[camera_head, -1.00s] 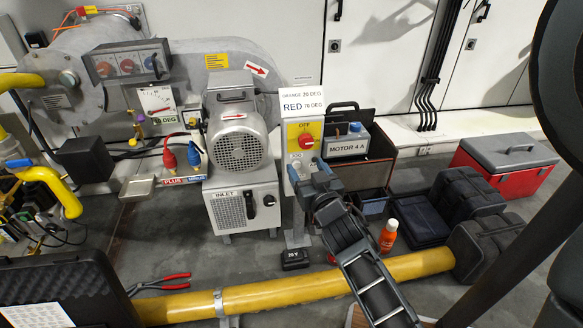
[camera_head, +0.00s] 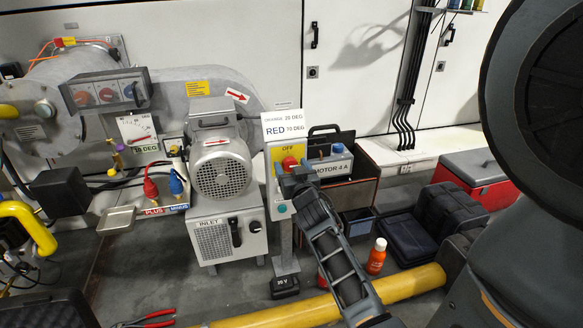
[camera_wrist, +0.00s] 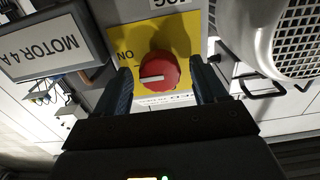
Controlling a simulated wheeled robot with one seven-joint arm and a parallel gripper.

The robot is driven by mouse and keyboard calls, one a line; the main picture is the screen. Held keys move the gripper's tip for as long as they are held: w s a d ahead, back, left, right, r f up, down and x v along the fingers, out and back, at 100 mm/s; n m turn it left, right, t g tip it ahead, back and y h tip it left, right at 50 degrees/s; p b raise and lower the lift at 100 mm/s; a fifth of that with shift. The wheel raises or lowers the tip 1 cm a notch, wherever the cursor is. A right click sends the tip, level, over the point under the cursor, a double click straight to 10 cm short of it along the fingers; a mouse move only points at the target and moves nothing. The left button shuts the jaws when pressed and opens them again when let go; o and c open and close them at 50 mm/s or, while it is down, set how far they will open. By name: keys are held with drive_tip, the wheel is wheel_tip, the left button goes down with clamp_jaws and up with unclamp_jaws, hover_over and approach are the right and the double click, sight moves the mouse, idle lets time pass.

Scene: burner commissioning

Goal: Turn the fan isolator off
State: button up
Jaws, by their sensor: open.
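The fan isolator is a round red knob (camera_head: 290,163) on a yellow plate (camera_head: 277,151) marked OFF above it, on a grey post. In the wrist view the red knob (camera_wrist: 160,70) is seen close up. Its white mark points left in that view, on the side where ON is printed. My gripper (camera_wrist: 161,85) is open, with one dark finger on each side of the knob. Whether the fingers touch it cannot be told. In the head view my gripper (camera_head: 292,178) covers the lower part of the knob.
A MOTOR 4 A box (camera_head: 330,168) stands just right of the isolator. The grey fan motor (camera_head: 222,170) is close on the left. A yellow pipe (camera_head: 410,283), an orange bottle (camera_head: 377,256) and a 20 V block (camera_head: 285,286) are low in front.

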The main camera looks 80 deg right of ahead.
drive_tip(key=shift+c, duration=0.3)
drive_tip(key=c, duration=1)
drive_tip(key=shift+n, duration=0.4)
drive_tip(key=n, duration=0.3)
drive_tip(key=shift+w+n, duration=0.1)
drive_tip(key=shift+n, duration=0.3)
drive_tip(key=n, duration=0.4)
drive_tip(key=shift+f, duration=0.1)
drive_tip(key=n, duration=0.5)
drive_tip(key=shift+n+p, duration=0.5)
drive_tip(key=shift+n, duration=1.7)
drive_tip(key=shift+f, duration=0.1)
